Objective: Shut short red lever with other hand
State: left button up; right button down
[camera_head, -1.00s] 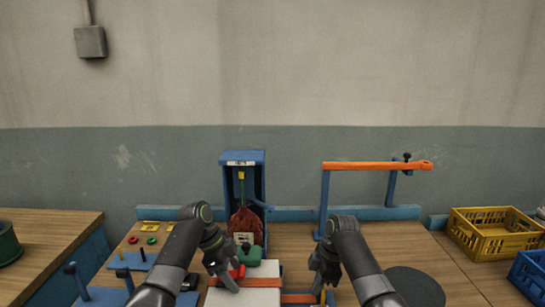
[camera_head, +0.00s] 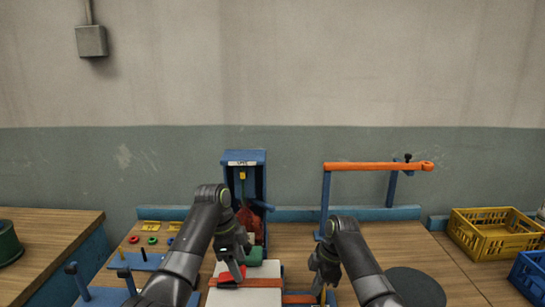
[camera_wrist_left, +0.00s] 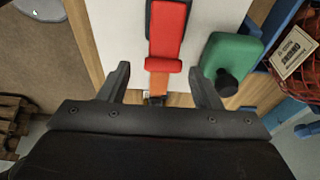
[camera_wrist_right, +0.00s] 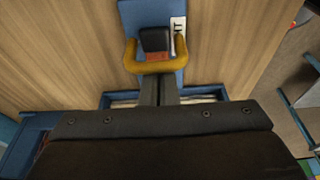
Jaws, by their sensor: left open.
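The short red lever (camera_wrist_left: 168,40) lies on an orange strap over a white block in the left wrist view. In the head view the lever (camera_head: 229,282) is partly hidden by my left gripper (camera_head: 238,274). That gripper is open, and in its wrist view the fingers (camera_wrist_left: 160,85) stand either side of the strap, with the lever's near end just beyond them. My right gripper (camera_head: 323,284) has its fingers (camera_wrist_right: 158,90) together at a yellow U-shaped handle (camera_wrist_right: 130,55) on a blue part; they look closed on its bar. The exact contact is hidden.
A green block with a black knob (camera_wrist_left: 232,55) stands beside the lever. Behind it a red net sack (camera_head: 248,220) hangs in a blue frame (camera_head: 244,157). An orange bar (camera_head: 370,166) stands back right. A yellow crate (camera_head: 490,245) is far right.

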pick_arm(q)
jog(key=shift+x, duration=1.35)
pick_arm(e)
jog(key=shift+d+f, duration=0.2)
jog(key=shift+f, duration=0.1)
